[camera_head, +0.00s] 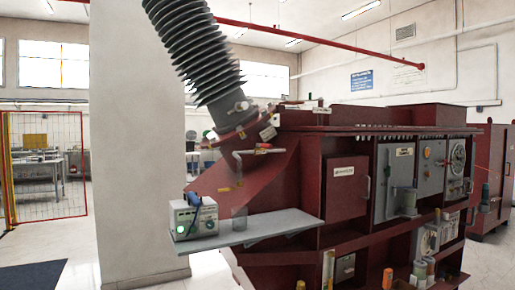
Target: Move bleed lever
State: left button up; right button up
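A small lever with a reddish handle (268,150) sits on a bent metal pipe (238,166) below the base of the tilted grey ribbed bushing (195,50); it may be the bleed lever. It lies roughly level, pointing right. A small yellow piece (224,189) shows to the lower left of it, too small to identify. The pipe runs down toward a clear container (239,218) on a grey shelf (275,229). Neither of my grippers is in view.
A light-coloured instrument box (193,216) with a green light stands on the shelf's left end. The dark red transformer (310,180) with cabinets fills the right. A white pillar (137,130) stands left of the bushing. Open floor shows in front at left.

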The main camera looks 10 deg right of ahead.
aim_at(262, 145)
jog(key=u, duration=0.1)
jog(key=i, duration=1)
jog(key=z, duration=0.1)
